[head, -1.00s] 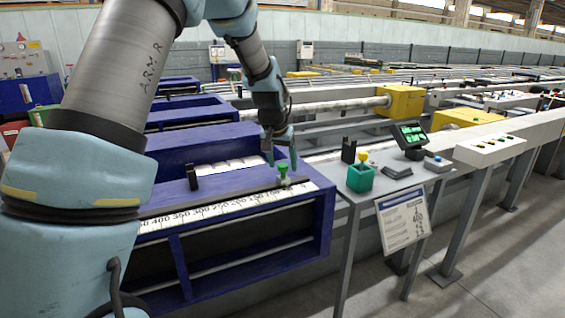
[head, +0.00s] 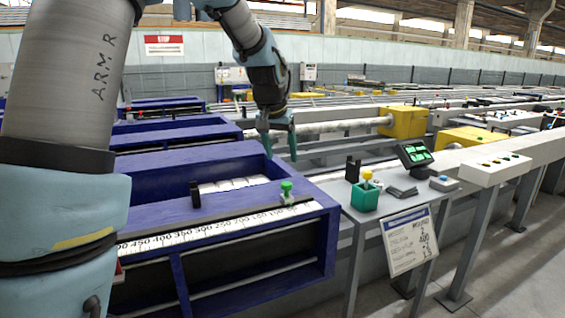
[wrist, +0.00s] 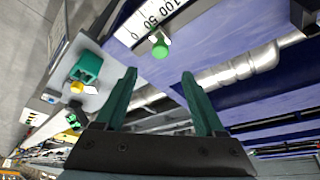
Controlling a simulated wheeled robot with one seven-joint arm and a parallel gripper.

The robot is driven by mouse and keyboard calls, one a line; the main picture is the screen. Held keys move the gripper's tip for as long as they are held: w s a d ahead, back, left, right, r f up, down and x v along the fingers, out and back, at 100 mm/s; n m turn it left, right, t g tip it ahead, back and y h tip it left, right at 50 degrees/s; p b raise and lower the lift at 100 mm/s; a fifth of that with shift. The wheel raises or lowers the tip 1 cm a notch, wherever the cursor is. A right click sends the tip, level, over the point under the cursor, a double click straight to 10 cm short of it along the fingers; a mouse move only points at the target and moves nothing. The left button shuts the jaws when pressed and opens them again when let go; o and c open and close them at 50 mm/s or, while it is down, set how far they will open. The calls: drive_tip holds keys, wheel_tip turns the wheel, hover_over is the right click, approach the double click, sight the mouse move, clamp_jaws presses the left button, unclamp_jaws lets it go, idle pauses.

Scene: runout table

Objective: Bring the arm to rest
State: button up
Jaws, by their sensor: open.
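My gripper (head: 280,146) is open and empty in the head view, above the blue runout table (head: 150,216) and a little above and behind the green-knobbed slider (head: 287,192). The two teal fingers point down and are apart. In the wrist view my gripper (wrist: 160,78) also shows open, with nothing between its fingers. The green knob (wrist: 160,47) shows there beyond the fingertips, next to the scale (wrist: 150,22), apart from the gripper. My arm reaches from the left side of the head view over the table.
A grey side stand (head: 385,206) holds a teal box with a yellow knob (head: 366,190), a small screen (head: 413,154) and a blue button (head: 443,183). A black upright piece (head: 195,195) stands on the blue rail. A long pipe (head: 340,126) runs behind. The air around my gripper is clear.

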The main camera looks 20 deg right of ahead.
idle(0.4)
drive_tip(key=s+a+f+n+y+p, duration=0.1)
drive_tip(key=s+a+f+n+p, duration=0.1)
drive_tip(key=a, duration=0.7)
drive_tip(key=s+a+f+n+y+p, duration=0.1)
drive_tip(key=s+a+n, duration=0.1)
drive_tip(key=a, duration=0.7)
drive_tip(key=s+a+f+n+g+p, duration=0.2)
drive_tip(key=s+a+f, duration=0.1)
drive_tip(key=s+a, duration=0.8)
drive_tip(key=shift+s+a+f+n+y, duration=0.25)
drive_tip(key=shift+a+n+y, duration=0.15)
drive_tip(key=shift+a, duration=0.55)
